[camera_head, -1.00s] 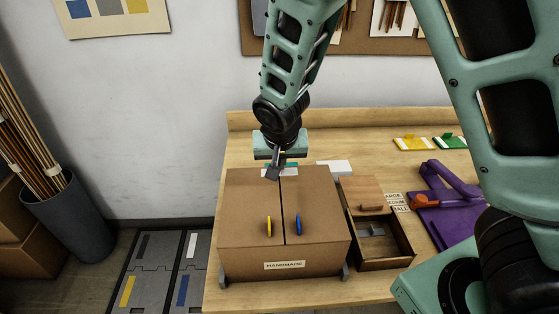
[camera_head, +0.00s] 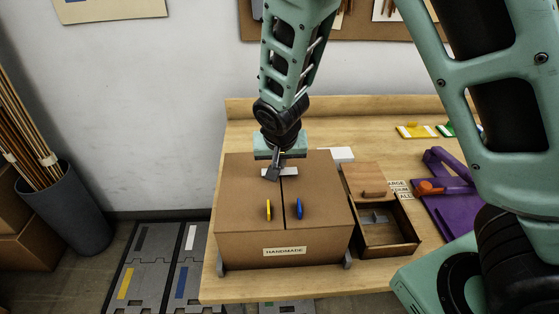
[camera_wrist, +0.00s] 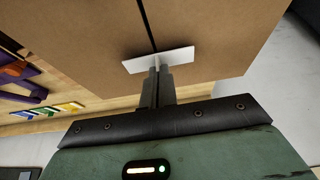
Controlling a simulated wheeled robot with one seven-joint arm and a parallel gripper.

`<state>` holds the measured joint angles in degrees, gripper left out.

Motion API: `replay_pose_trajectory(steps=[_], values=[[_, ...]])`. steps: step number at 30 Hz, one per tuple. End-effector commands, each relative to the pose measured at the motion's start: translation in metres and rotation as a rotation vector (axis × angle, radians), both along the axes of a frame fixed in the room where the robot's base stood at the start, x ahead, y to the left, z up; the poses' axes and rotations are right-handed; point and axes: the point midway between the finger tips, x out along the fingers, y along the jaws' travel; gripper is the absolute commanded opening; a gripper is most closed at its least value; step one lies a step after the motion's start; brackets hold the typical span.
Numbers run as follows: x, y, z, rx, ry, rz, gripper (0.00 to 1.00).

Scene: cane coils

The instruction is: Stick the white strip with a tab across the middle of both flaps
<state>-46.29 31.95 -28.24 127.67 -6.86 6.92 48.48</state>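The closed cardboard box (camera_head: 283,245) stands on the workbench with a left flap (camera_head: 243,190) and a right flap (camera_head: 325,190) meeting at a dark seam. My gripper (camera_head: 275,172) is over the rear half of the lid. It is shut on the tab of the white strip (camera_head: 290,171). In the wrist view the strip (camera_wrist: 140,64) lies crosswise over the seam, with a part on each flap, and the fingers (camera_wrist: 157,72) pinch its tab. I cannot tell whether the strip touches the flaps. The fingers hide part of it.
A yellow tag (camera_head: 268,209) and a blue tag (camera_head: 299,208) stand upright on the flaps, nearer the front. A wooden tray (camera_head: 388,250) is close on the right, with a purple fixture (camera_head: 450,200) beyond. A white block (camera_head: 342,154) lies behind the box.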

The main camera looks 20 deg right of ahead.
Motion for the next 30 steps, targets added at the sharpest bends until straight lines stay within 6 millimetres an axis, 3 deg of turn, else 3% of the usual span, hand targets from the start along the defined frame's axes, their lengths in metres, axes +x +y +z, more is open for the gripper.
replay_pose_trajectory(steps=[30], values=[[-0.0001,0.0000,-0.0089,0.000,0.000,0.000,0.00]])
